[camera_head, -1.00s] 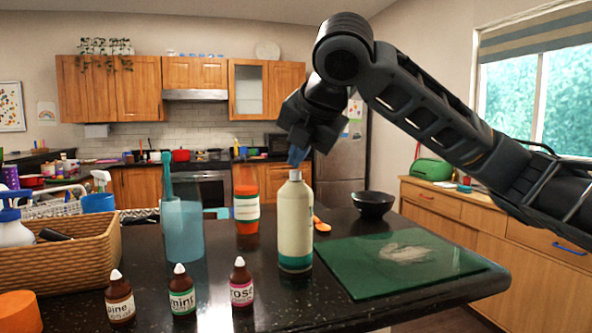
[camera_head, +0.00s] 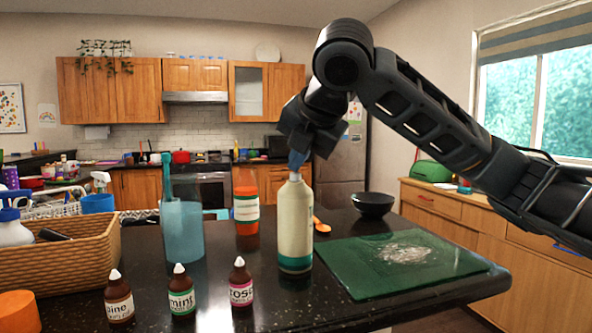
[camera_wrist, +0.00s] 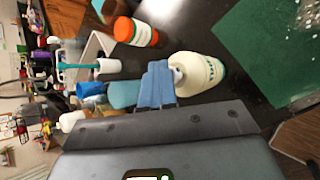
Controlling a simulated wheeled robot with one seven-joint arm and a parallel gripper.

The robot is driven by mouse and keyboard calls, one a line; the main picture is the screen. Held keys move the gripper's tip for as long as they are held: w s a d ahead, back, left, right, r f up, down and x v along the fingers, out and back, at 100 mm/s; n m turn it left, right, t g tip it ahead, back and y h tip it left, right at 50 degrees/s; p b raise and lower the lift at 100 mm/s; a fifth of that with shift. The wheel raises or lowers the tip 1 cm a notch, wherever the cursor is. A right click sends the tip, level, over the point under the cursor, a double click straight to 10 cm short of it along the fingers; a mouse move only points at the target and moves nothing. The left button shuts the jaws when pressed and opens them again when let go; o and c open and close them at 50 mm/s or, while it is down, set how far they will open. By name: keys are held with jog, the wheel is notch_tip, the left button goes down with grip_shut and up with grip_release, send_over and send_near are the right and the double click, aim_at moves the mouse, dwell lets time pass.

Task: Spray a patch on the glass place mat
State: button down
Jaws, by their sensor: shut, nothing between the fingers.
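The green glass place mat (camera_head: 345,270) lies flat on the dark counter at the right. A whitish, speckled patch (camera_head: 405,253) is on it. A cream bottle with a green base (camera_head: 295,230) stands upright just left of the mat. My gripper (camera_head: 297,160) is directly over the bottle's top, with its blue fingers shut and nothing between them. In the wrist view, the blue fingers (camera_wrist: 155,85) point at the bottle's cap (camera_wrist: 178,76), close to it. I cannot tell whether they touch it. Part of the patch shows at that view's top right.
A blue translucent container (camera_head: 183,235) and an orange jar (camera_head: 246,210) stand left of the bottle. Small dropper bottles (camera_head: 181,290) line the front. A wicker basket (camera_head: 60,265) is at far left. A black bowl (camera_head: 373,204) and orange spoon (camera_head: 321,226) lie behind the mat.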

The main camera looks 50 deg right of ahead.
aim_at(298, 180)
jog(key=shift+r, duration=0.25)
jog(key=shift+r+p, duration=0.1)
jog(key=shift+p, duration=0.25)
notch_tip(298, 180, up, 6)
jog(key=p, duration=0.4)
jog(key=shift+p, duration=0.4)
dwell(0.5)
